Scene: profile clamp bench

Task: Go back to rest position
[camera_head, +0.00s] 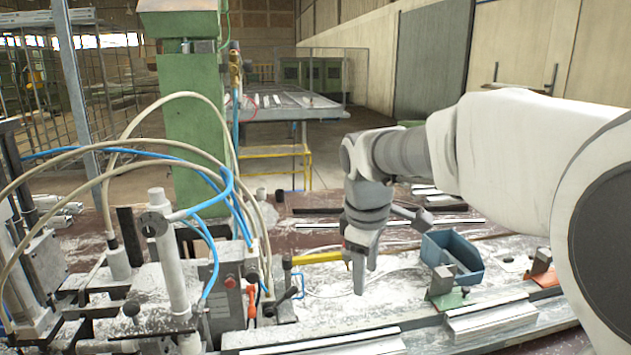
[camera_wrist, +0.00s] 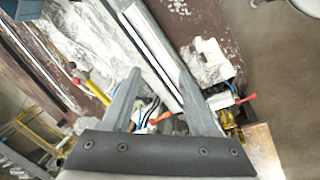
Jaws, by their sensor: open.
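My gripper (camera_head: 359,280) points down above the middle of the bench in the head view, with my arm reaching in from the right. In the wrist view its two grey fingers (camera_wrist: 157,88) stand apart with nothing held between them. A long pale metal profile (camera_wrist: 150,42) runs below the fingers there. In the head view, profile lengths lie along the front of the bench, one at the front middle (camera_head: 325,346) and one at the right (camera_head: 492,319). The height of the fingertips above the bench is hard to judge.
At the left stands clamp machinery (camera_head: 172,270) with blue and beige hoses and a red lever (camera_head: 252,300). A yellow-handled tool (camera_head: 317,257) lies beside my gripper in the picture. A blue open bin (camera_head: 470,282) stands to its right. A green column (camera_head: 193,110) rises behind.

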